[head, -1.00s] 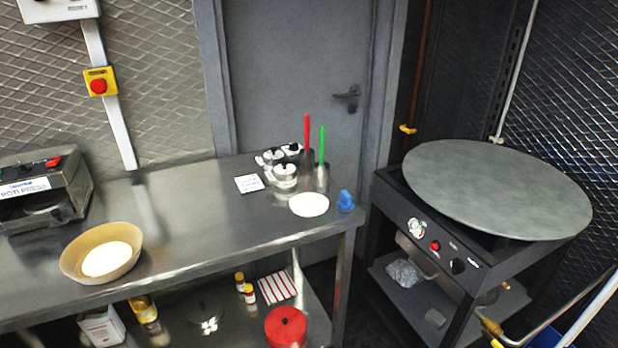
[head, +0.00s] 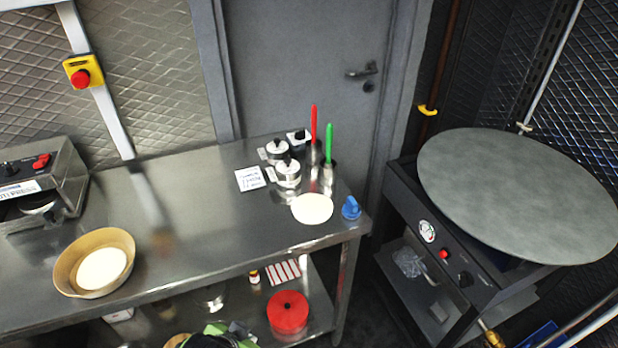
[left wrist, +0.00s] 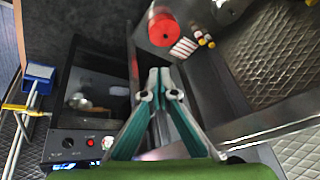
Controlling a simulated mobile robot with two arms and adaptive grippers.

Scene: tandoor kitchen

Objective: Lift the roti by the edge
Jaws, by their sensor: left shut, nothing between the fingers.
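A flat pale round (head: 312,208), looking like a roti, lies on the steel table near its right end in the head view. A second pale round (head: 102,268) lies in a tan bowl (head: 68,282) at the table's left. Which of them is the roti I cannot tell. My left gripper (left wrist: 161,76) is shut and empty in the left wrist view, its fingertips together. In the head view only a green and black part of my left gripper (head: 222,336) shows at the bottom edge, below and apart from both rounds. My right gripper is not in view.
A large round griddle plate (head: 525,195) sits on a black burner stand at the right. Jars (head: 287,174), upright red and green handles and a blue item (head: 350,208) stand near the right-hand round. A roti press (head: 40,190) stands left. The table's middle is clear.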

